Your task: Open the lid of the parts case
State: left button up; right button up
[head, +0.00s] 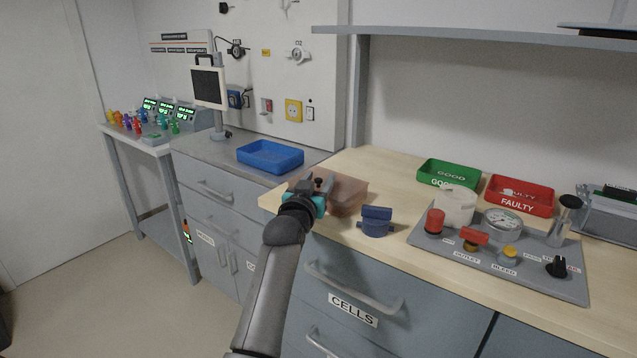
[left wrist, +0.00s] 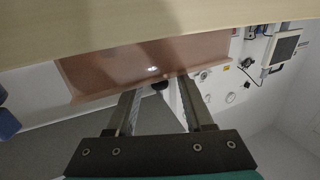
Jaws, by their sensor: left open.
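The parts case (head: 348,193) is a see-through reddish-brown box on the left end of the wooden worktop; its lid looks down. My left gripper (head: 318,186) is at the case's near left side and covers part of it. In the left wrist view the case (left wrist: 120,68) lies just beyond the fingertips. My left gripper (left wrist: 162,92) is open there, its two fingers spread. A small dark knob (left wrist: 160,85) shows between the fingertips at the case's edge; I cannot tell whether they touch it. My right gripper is not in view.
A blue valve-like part (head: 376,222) stands close to the right of the case. A grey panel (head: 480,262) with knobs and a gauge lies further right. Green (head: 449,174) and red (head: 520,196) trays stand behind. A blue tray (head: 270,157) is on the left counter.

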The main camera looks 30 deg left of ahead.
pick_arm(q)
grip_shut()
dwell(0.4)
dwell(1.1)
